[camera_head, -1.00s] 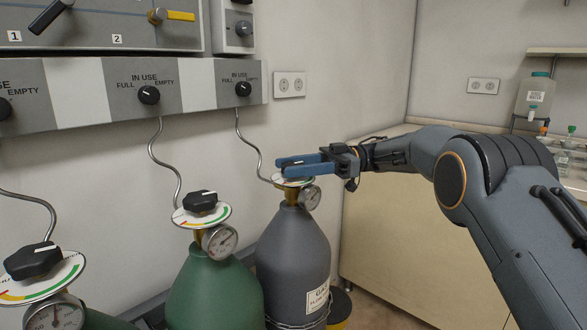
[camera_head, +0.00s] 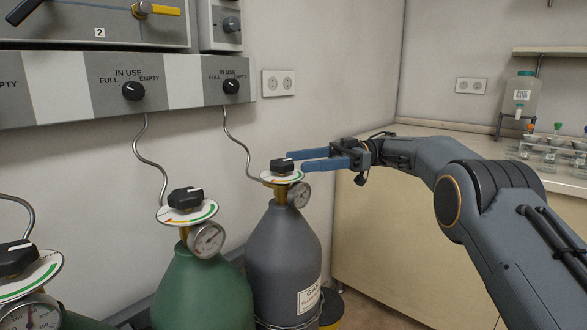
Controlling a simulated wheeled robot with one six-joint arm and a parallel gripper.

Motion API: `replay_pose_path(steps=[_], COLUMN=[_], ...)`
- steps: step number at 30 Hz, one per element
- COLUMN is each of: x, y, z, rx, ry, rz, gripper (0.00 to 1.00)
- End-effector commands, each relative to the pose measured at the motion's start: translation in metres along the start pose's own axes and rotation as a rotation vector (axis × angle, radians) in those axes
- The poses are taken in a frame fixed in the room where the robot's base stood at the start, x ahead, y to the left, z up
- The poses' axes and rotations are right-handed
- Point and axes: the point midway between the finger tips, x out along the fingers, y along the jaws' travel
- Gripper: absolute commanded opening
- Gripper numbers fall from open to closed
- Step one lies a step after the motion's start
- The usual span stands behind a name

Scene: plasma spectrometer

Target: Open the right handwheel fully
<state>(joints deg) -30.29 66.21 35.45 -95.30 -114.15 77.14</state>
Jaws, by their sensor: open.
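The right handwheel (camera_head: 282,166) is a small black knob on a white disc with a coloured scale (camera_head: 277,178), on top of the grey gas cylinder (camera_head: 285,245). A round gauge (camera_head: 300,194) sits just below the disc. My gripper (camera_head: 297,160) has blue fingers that point left at the handwheel's height. The fingers are open, with their tips close to the knob's right side. I cannot tell whether they touch it. The knob shows mostly clear of the fingers.
A green cylinder (camera_head: 200,290) with its own black handwheel (camera_head: 187,198) stands to the left, and another handwheel (camera_head: 17,257) is at the far left. A grey panel with knobs (camera_head: 132,90) is on the wall above. A counter (camera_head: 400,225) stands behind my arm.

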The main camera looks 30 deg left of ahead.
Motion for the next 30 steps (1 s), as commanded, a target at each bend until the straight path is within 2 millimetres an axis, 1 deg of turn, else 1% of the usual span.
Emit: replay_pose_path(steps=[1, 9, 27, 29, 30], x=[-0.005, -0.015, -0.016, -0.017, -0.017], y=[0.001, 0.0, 0.0, 0.003, 0.006], z=[0.004, 0.001, 0.0, -0.004, -0.01], rx=[-0.001, 0.0, -0.001, -0.008, -0.019], ry=[0.0, 0.0, 0.001, 0.006, 0.015], rz=[0.001, 0.0, 0.002, 0.019, 0.042], gripper=[0.64, 0.64, 0.64, 0.64, 0.64])
